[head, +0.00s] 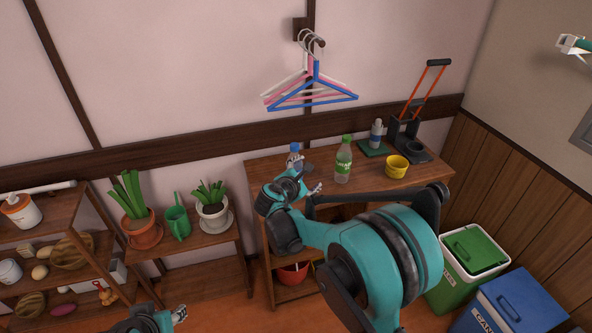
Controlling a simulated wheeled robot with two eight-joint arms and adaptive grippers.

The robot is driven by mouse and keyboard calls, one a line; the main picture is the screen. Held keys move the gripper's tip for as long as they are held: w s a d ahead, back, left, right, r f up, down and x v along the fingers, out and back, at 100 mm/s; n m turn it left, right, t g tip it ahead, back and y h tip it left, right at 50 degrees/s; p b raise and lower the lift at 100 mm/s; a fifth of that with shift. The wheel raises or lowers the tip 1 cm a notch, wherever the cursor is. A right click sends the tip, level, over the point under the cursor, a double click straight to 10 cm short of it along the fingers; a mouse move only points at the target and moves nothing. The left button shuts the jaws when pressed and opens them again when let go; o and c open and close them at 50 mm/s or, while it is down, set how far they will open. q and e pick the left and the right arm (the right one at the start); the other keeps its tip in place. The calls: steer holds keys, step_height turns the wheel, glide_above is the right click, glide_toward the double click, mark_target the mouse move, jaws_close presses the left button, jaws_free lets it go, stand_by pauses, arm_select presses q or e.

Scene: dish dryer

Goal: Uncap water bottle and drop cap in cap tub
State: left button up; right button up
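A clear bottle with a green cap and green label (343,161) stands upright on the wooden table (432,172). A second, blue bottle (294,154) stands to its left, its lower part hidden by my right gripper. A yellow tub (397,167) sits on the table to the right of the green-capped bottle. My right gripper (309,177) is over the table's left part, just left of the green-capped bottle, with its fingers spread and nothing seen between them. My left gripper (180,314) is low at the bottom edge, far from the table; its finger opening is unclear.
A grey bottle (376,133) and a dark stand with orange handles (408,138) are at the table's back right. Hangers (312,92) hang above. Green (466,262) and blue (516,305) bins stand at right. Plants and shelves fill the left.

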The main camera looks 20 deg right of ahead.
steer(key=w+a+f+n+t+h, duration=0.2)
steer(key=w+a+f+n+t, duration=0.3)
steer(key=w+n, duration=0.4)
arm_select(q)
steer(key=shift+a+f+b, duration=0.35)
steer(key=shift+f+b, duration=0.5)
steer(key=shift+b, duration=0.2)
arm_select(e)
steer(key=w+d+f+g, duration=0.1)
steer(key=w+d, duration=0.3)
steer(key=w, duration=0.1)
steer(key=shift+w+d+f, duration=0.2)
steer(key=shift+w+d, duration=0.05)
steer(key=shift+d, duration=0.15)
steer(key=c, duration=1.1)
